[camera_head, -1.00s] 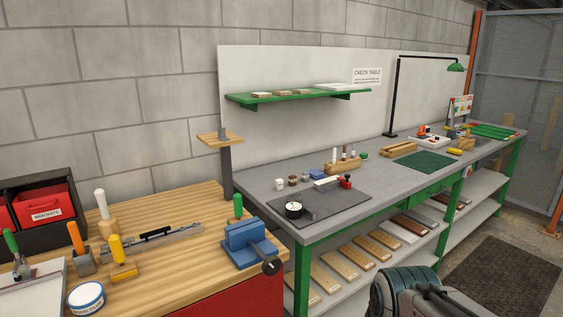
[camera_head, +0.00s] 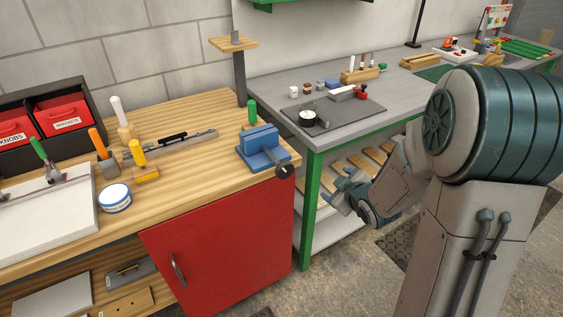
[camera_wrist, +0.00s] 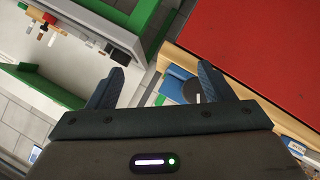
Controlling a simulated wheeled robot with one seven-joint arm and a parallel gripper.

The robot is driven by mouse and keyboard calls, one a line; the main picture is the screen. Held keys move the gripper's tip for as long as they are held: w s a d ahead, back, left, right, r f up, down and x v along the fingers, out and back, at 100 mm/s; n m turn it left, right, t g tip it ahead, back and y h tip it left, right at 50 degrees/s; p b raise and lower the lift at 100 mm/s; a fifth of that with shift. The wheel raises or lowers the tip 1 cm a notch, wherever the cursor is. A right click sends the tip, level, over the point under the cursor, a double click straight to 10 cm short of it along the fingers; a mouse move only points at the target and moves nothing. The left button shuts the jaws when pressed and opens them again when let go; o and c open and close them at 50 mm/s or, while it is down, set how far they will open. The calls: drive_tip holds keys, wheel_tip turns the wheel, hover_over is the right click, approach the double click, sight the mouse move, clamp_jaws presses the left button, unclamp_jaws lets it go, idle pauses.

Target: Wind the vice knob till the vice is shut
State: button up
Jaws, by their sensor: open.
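The blue vice (camera_head: 262,148) stands at the right end of the wooden workbench. Its dark round knob (camera_head: 284,171) sticks out at the front, over the bench edge. I cannot tell how far the vice jaws are apart. In the wrist view my gripper (camera_wrist: 160,88) is open and empty, with two dark fingers. The vice (camera_wrist: 174,84) shows between the fingers, further off, and the knob (camera_wrist: 192,92) is beside the right finger, partly hidden.
The wooden bench (camera_head: 200,190) has a red cabinet door (camera_head: 225,240) below it. A green-handled tool (camera_head: 252,112) stands behind the vice. The grey table (camera_head: 285,88) with green legs stands to the right, behind my arm. A gap of floor lies between bench and table.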

sight(287, 172)
drive_tip(key=s+a+f+n+t+y+p, duration=0.1)
drive_tip(key=a+f+n+t+y, duration=0.15)
drive_tip(key=a+n+y, duration=0.4)
drive_tip(key=shift+m+y, duration=0.75)
drive_tip(key=p+x, duration=0.2)
drive_tip(key=x, duration=0.5)
drive_tip(key=p+x, duration=0.2)
drive_tip(key=x, duration=0.4)
drive_tip(key=shift+w+a+f, duration=0.1)
drive_tip(key=shift+a+f, duration=0.05)
drive_tip(key=shift+a, duration=0.35)
drive_tip(key=shift+g, duration=0.25)
drive_tip(key=c, duration=1)
